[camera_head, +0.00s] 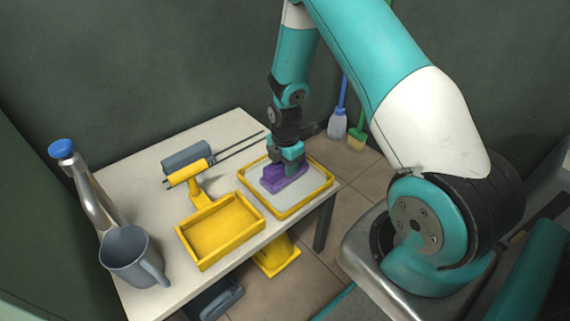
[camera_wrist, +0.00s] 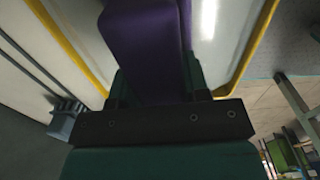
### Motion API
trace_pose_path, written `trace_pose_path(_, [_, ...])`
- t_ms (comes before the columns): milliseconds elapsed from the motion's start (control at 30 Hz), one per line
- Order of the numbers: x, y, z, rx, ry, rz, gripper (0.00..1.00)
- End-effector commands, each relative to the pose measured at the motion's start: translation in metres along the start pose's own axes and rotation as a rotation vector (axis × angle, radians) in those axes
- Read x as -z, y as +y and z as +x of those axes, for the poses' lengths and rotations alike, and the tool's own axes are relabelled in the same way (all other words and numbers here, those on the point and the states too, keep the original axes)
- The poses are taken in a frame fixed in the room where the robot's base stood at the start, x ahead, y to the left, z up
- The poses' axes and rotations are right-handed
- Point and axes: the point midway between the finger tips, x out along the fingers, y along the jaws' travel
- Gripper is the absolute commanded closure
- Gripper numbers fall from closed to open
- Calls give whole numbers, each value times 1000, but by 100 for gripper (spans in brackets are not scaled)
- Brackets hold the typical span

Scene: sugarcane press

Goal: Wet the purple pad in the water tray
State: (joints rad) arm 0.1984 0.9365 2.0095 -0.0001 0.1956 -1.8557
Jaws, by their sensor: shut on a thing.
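The purple pad (camera_head: 285,178) is in my gripper (camera_head: 287,166), which is shut on it. In the head view the pad is inside the outline of the yellow-rimmed water tray (camera_head: 322,188), toward its left side. I cannot tell whether the pad touches the water or the tray floor. In the wrist view the pad (camera_wrist: 147,45) fills the top middle between the fingers (camera_wrist: 158,85). The tray's yellow rim (camera_wrist: 257,45) runs on both sides of the pad, with a pale, shiny surface inside.
An empty yellow tray (camera_head: 243,204) stands beside the water tray on the white table (camera_head: 140,178). A grey and yellow roller tool (camera_head: 187,167) lies behind it. A grey jug (camera_head: 128,262) and a blue-knobbed metal tap (camera_head: 90,185) are at left. Brushes (camera_head: 339,118) stand behind the table.

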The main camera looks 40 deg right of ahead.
Motion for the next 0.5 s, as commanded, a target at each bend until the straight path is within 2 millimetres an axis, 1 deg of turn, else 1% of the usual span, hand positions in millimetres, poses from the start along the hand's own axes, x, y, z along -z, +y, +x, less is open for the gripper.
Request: trace_pose_path(500, [0,0,4,0,0,0,77])
